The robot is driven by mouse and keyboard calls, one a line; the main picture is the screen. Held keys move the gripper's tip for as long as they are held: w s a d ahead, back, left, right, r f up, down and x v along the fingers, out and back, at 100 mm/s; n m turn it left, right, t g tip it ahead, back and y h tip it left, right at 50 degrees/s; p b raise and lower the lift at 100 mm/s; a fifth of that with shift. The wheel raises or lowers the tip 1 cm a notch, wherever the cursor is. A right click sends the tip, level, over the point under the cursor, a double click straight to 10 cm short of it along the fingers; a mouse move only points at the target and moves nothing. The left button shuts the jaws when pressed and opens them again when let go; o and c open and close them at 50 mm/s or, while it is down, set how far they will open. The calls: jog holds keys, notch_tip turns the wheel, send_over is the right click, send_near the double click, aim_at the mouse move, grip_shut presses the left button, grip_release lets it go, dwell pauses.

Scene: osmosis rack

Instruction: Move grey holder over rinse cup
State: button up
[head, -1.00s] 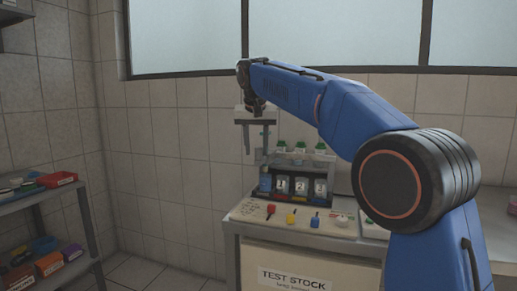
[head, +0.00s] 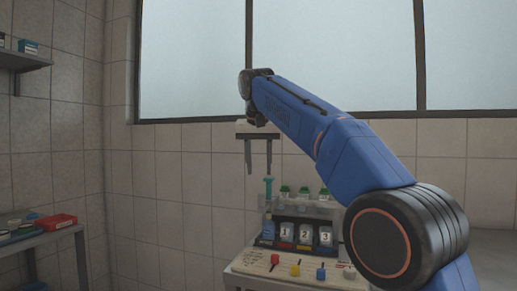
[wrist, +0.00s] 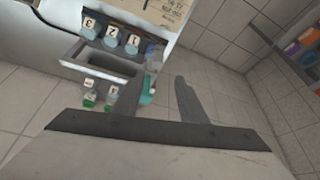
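My gripper (head: 259,170) is raised above the left end of the bench rack in the head view. Its two dark fingers are apart and point down, with nothing visible between them. They also show apart in the wrist view (wrist: 158,85). A teal upright piece (head: 268,188) stands below the right finger. A small light-grey piece (head: 349,273), possibly the grey holder, sits at the right of the coloured row. A blue-tinted cup (head: 268,230) stands at the rack's left end beside cups numbered 1, 2 and 3. I cannot tell which is the rinse cup.
Red (head: 275,259), yellow (head: 295,271) and blue (head: 320,274) pieces sit on the bench front. Green-capped bottles (head: 303,193) stand behind the cups. A side shelf (head: 45,238) holds a red box at left. Wall and window are behind; air left of the gripper is clear.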

jog(key=v, duration=0.6)
jog(key=shift+r, duration=0.2)
jog(key=shift+s, duration=0.1)
